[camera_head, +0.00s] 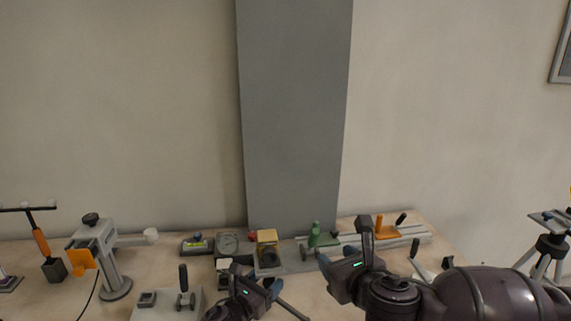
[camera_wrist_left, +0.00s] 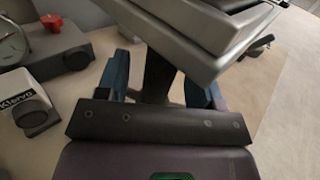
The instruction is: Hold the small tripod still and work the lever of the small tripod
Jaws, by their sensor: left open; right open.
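In the left wrist view a dark upright post (camera_wrist_left: 160,75) under grey stacked plates (camera_wrist_left: 200,30) looks like the small tripod's column and head. My left gripper (camera_wrist_left: 165,88) is open, with its blue-sided fingers on either side of the post; contact is unclear. In the head view my left gripper (camera_head: 266,285) is low in the middle. A thin dark rod (camera_head: 293,309) slants beside it; I cannot tell whether it is the lever. My right gripper (camera_head: 348,258) is open and empty, further right above the table.
A gauge (camera_head: 228,243), a yellow box (camera_head: 267,237) and a green device (camera_head: 320,238) stand behind the grippers. A white labelled block (camera_wrist_left: 28,100) is left of my left gripper. A larger tripod (camera_head: 550,245) stands far right. A grey stand (camera_head: 110,255) is at left.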

